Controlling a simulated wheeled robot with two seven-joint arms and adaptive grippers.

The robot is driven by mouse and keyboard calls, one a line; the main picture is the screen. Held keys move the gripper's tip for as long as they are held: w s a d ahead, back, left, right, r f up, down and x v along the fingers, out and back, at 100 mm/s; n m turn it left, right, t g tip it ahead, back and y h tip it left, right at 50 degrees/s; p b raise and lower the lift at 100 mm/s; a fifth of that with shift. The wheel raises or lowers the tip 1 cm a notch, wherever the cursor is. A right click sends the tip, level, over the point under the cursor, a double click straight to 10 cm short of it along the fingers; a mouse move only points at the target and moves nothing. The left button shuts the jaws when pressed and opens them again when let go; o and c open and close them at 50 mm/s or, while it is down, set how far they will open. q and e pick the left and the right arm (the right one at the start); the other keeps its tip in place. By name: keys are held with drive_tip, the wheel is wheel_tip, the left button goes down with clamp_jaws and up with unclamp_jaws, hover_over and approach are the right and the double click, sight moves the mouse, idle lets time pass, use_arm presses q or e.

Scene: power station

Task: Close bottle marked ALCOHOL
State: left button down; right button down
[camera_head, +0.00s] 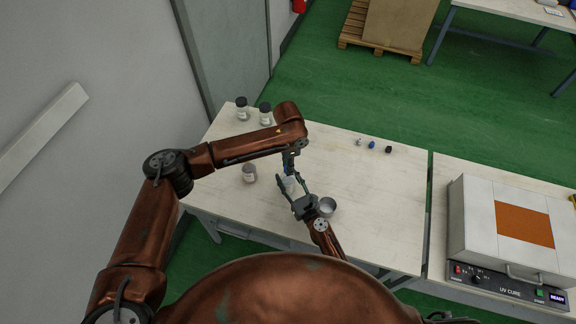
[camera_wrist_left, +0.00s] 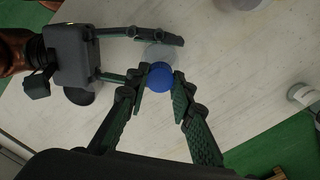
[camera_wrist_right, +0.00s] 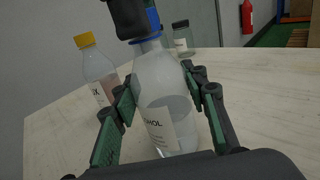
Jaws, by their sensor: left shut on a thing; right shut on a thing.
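The ALCOHOL bottle (camera_wrist_right: 165,95) is clear, with a white label partly reading "OHOL". It stands upright between the fingers of my right gripper (camera_wrist_right: 160,115), which is shut on its body. In the head view the bottle (camera_head: 287,184) is partly hidden by my grippers. A blue cap (camera_wrist_left: 160,76) is between the fingertips of my left gripper (camera_wrist_left: 160,82), which is shut on it from above. The cap (camera_wrist_right: 146,40) is at the bottle's neck in the right wrist view; whether it is threaded on cannot be told.
A yellow-capped bottle (camera_wrist_right: 95,72) stands beside it. Two dark-capped bottles (camera_head: 242,108) (camera_head: 265,114) stand at the back left. Small caps (camera_head: 372,145) lie right of centre on the table (camera_head: 375,200).

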use_arm(q)
drive_tip(key=m, duration=0.3)
drive_tip(key=shift+w+m, duration=0.1)
drive_tip(key=shift+m, duration=0.3)
drive_tip(key=c, duration=1.6)
unclamp_jaws()
wheel_tip(320, 180, up, 12)
use_arm(e)
drive_tip(key=c, duration=1.1)
unclamp_jaws()
drive_tip(key=shift+s, duration=0.1)
